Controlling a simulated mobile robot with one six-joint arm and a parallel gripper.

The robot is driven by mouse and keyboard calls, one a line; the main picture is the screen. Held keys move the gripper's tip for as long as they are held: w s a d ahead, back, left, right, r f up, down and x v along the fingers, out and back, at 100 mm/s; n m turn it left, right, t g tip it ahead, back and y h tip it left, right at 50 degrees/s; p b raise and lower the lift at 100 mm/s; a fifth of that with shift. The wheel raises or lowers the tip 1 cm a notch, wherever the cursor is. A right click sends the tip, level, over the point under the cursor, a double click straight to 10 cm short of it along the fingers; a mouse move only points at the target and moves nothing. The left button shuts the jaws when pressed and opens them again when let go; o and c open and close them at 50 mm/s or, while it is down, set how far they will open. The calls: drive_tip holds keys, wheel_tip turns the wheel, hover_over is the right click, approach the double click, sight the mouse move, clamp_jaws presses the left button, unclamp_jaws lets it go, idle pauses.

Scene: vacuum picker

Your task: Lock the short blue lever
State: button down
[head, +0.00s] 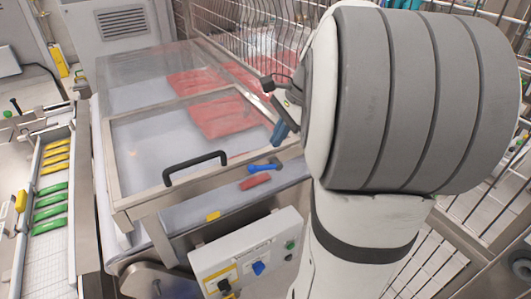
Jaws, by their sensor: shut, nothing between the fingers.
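A short blue lever (265,167) lies at the front right of the machine's clear lid, beside the black handle. Its rounded end points right. A red piece (255,181) is just below it. My gripper (279,132) is a dark and blue shape at the left edge of my arm, just above and to the right of the lever in the picture. It appears apart from the lever and is shut and empty. My large white and grey arm hides part of the gripper and the right side of the machine. Whether the lever is locked cannot be told.
A black handle (194,167) stands up from the lid frame. A control box (215,262) with a blue knob (258,268) is at the front. A conveyor (58,258) with green and yellow packs runs on the left. Wire fencing (250,38) stands behind.

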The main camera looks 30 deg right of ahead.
sight(263, 166)
drive_tip(key=x, duration=0.7)
drive_tip(key=shift+f, duration=0.1)
